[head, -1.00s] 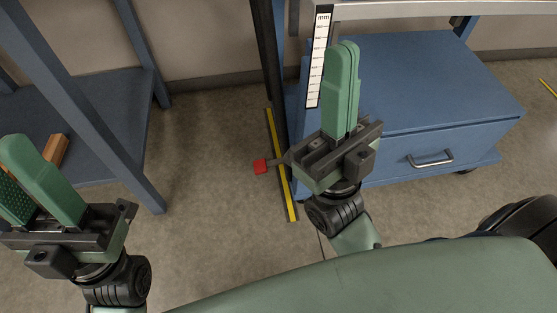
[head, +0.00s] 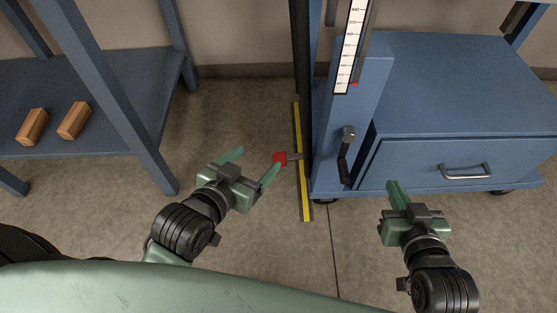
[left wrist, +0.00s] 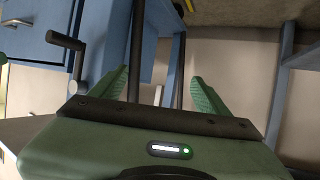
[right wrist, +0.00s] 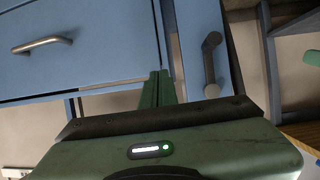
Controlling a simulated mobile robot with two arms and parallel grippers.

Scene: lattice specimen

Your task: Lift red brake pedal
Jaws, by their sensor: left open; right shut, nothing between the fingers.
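The red brake pedal (head: 279,158) is a small red pad on a short grey lever, low beside the dark post at the left of the blue bench. My left gripper (head: 252,163) is open just left of the pedal in the head view, its right finger overlapping near the pad. I cannot tell whether they touch. The left wrist view shows its two fingers (left wrist: 166,82) apart with nothing between them; I cannot make out the pedal there. My right gripper (head: 393,184) is shut and empty in front of the blue drawer cabinet; its fingers (right wrist: 160,75) are together in the right wrist view.
A crank handle (head: 346,150) sticks out from the blue column, below a white mm scale (head: 351,45) with a red pointer. A yellow strip (head: 302,170) lies on the floor. A blue shelf (head: 95,130) at left holds two wooden blocks (head: 73,120).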

